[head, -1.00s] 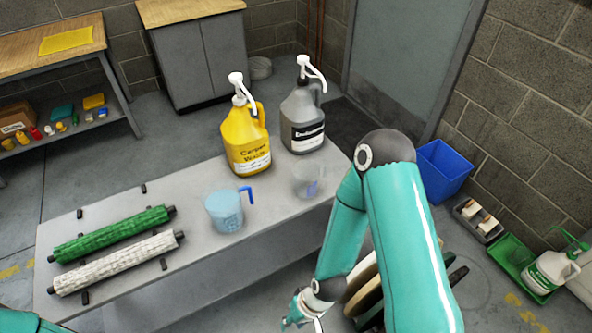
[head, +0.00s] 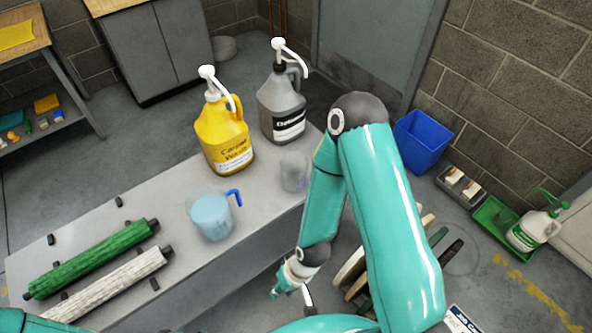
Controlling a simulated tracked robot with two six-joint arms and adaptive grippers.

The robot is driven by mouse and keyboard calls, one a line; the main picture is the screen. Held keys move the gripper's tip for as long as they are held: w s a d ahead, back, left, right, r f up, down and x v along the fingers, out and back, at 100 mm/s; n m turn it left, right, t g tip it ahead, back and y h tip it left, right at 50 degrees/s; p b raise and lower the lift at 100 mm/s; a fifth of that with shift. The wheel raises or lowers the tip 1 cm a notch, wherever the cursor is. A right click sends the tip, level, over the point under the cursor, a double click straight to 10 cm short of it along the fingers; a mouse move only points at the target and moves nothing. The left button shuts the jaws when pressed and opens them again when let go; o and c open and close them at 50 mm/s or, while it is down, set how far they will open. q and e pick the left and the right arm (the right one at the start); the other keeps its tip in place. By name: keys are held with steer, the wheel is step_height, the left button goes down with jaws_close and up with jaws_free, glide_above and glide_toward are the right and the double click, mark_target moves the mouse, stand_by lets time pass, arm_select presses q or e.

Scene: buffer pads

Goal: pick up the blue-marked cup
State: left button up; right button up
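A small clear cup (head: 294,171) stands on the grey bench near its right edge, behind a link of my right arm. Its bluish marking is faint here. A larger clear jug (head: 211,217) with a blue handle and pale blue contents stands upright to its left. My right gripper (head: 292,294) hangs beyond the bench's front edge, below and apart from both. Its fingers look spread, with nothing seen between them; part is hidden by a teal link of mine. My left gripper is out of view; only teal arm shows at the bottom left.
A yellow jug (head: 222,140) and a grey jug (head: 282,108) with pumps stand behind the cup. A green roller (head: 90,260) and a white roller (head: 105,287) lie at left on the bench (head: 150,200). Discs and pads (head: 352,272) stand on the floor right of my gripper.

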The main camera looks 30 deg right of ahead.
steer(key=w+d+m+b, duration=0.15)
steer(key=w+d, duration=0.25)
steer(key=w, duration=0.8)
steer(key=m+h+b, duration=0.1)
steer(key=m+h, duration=0.2)
steer(key=m, duration=0.4)
glide_toward(307, 164)
steer(key=shift+n, duration=0.25)
steer(key=f, duration=0.2)
steer(key=a+f, duration=0.1)
steer(key=f, duration=0.2)
steer(key=s+a+f+p, duration=0.1)
steer(key=f, duration=0.1)
steer(key=shift+f, duration=0.15)
step_height(307, 164, down, 5)
steer(key=shift+s+a+r+p, duration=0.15)
steer(key=shift+r+p, duration=0.1)
steer(key=shift+p, duration=0.45)
steer(key=shift+f, duration=0.45)
jaws_close()
